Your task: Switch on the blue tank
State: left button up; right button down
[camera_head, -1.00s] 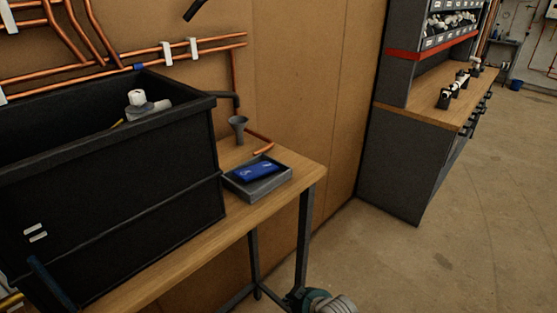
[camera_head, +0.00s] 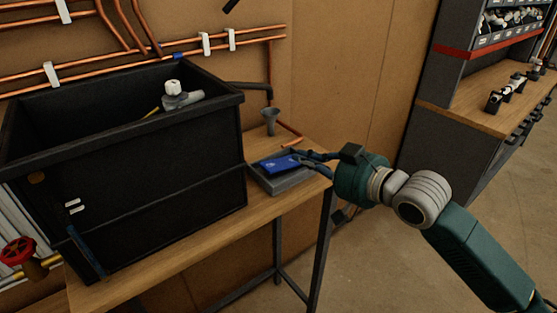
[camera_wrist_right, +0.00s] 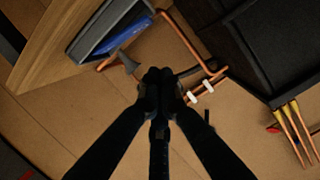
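A large black open-topped tank (camera_head: 150,180) stands on the wooden bench, with a white and grey fitting (camera_head: 178,93) inside it. Its body looks black; a narrow blue strip (camera_head: 86,253) runs on its lower left front. A red valve wheel (camera_head: 17,250) on a brass pipe sits left of the tank. My right gripper (camera_head: 303,160) is over the right side of a small grey tray (camera_head: 283,183) holding a blue packet (camera_head: 280,164). In the right wrist view its fingertips (camera_wrist_right: 160,76) meet, with nothing visible between them. My left gripper is out of view.
A grey funnel (camera_head: 270,120) stands behind the tray, near copper pipes (camera_head: 120,74) on the wall. The bench (camera_head: 200,237) has a clear strip before the tank. A second workbench (camera_head: 465,108) with shelves stands at the right.

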jog(key=shift+r, duration=0.25)
jog(key=shift+w, duration=0.1)
jog(key=p, duration=0.5)
send_over(274, 170)
jog(key=shift+w+d+f, duration=0.15)
jog(key=shift+w+f, duration=0.05)
jog(key=shift+f, duration=0.35)
jog(key=shift+w+d+f, duration=0.15)
jog(key=shift+f, duration=0.35)
jog(key=f, duration=0.2)
jog(key=f+p, duration=0.1)
jog(key=shift+s+a+f, duration=0.15)
jog(key=shift+s+f, duration=0.05)
jog(key=shift+s, duration=0.05)
jog(key=shift+s+f, duration=0.1)
jog(key=shift+f, duration=0.25)
jog(key=shift+a+f, duration=0.1)
